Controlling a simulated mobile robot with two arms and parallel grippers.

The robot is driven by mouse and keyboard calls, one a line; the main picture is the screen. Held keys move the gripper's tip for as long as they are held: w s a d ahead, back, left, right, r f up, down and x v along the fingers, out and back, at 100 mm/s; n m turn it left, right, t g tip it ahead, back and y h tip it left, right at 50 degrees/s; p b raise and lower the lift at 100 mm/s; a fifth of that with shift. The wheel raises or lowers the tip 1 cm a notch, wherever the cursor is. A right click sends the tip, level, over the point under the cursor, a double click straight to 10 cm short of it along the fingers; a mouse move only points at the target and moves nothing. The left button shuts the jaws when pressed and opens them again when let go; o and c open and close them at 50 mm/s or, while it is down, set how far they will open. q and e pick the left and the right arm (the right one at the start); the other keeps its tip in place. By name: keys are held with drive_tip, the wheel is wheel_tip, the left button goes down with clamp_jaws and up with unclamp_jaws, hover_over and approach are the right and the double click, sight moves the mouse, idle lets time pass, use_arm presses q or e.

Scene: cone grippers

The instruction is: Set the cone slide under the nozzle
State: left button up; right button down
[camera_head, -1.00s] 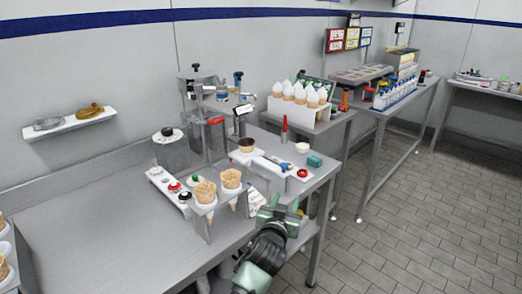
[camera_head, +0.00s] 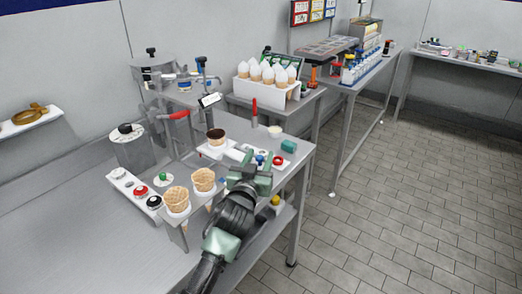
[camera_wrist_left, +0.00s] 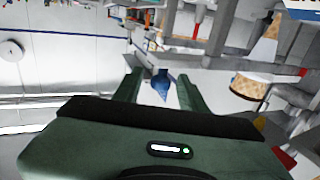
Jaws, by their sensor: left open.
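The cone slide (camera_head: 216,151) is a white piece on the metal table, holding a brown cone with a dark rim (camera_head: 216,136). A blue knob (camera_head: 260,160) stands to the right of the cone; it also shows in the left wrist view (camera_wrist_left: 160,85). My left gripper (camera_head: 251,172) is open. In the wrist view its green fingers lie on either side of the knob; I cannot tell whether they touch it. The cone shows to the right there (camera_wrist_left: 249,86). The nozzle cannot be made out at the dispenser with the red handle (camera_head: 179,115). My right gripper is not in view.
Two empty waffle cones (camera_head: 177,199) stand in a holder left of my arm. A control strip with buttons (camera_head: 139,194) lies farther left. A red button (camera_head: 278,161) and teal block (camera_head: 289,146) sit near the right table edge. A white rack of cones (camera_head: 268,84) stands behind.

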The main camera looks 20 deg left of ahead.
use_arm(q)
drive_tip(key=w, duration=0.3)
drive_tip(key=shift+w+f, duration=0.1)
clamp_jaws()
idle(1.4)
